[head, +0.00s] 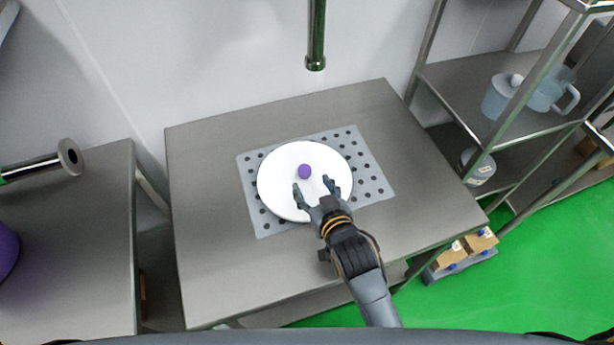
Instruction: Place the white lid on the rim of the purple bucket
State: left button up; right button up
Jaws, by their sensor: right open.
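The white lid (280,195) is a round disc with a purple knob (304,171) at its middle. It lies on a perforated grey mat (374,185) on the middle steel table. My right gripper (313,185) is open over the near part of the lid, its two fingertips just short of the knob. I cannot tell whether the fingers touch the lid. A purple rounded thing, likely the purple bucket (6,250), is cut off by the left edge, on the left table. Its rim is out of view. My left gripper is not in view.
The middle table (215,270) is bare around the mat. A dark green vertical pipe (316,40) hangs above its back edge. A horizontal pipe (68,157) reaches over the left table (90,280). A gap separates the tables. Shelves with jugs (500,97) stand right.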

aim_at(306, 173)
jog(key=shift+x, duration=1)
jog(key=shift+w+d, duration=0.1)
jog(key=shift+w, duration=0.3)
jog(key=p+x, duration=0.1)
jog(key=x, duration=0.2)
jog(key=shift+w+a, duration=0.25)
jog(key=shift+w+a+f, duration=0.15)
jog(key=shift+w+f, duration=0.1)
jog(key=shift+w, duration=0.3)
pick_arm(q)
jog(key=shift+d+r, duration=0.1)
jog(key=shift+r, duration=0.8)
pick_arm(e)
jog(key=shift+c, duration=0.4)
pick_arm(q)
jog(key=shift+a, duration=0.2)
pick_arm(e)
grip_shut()
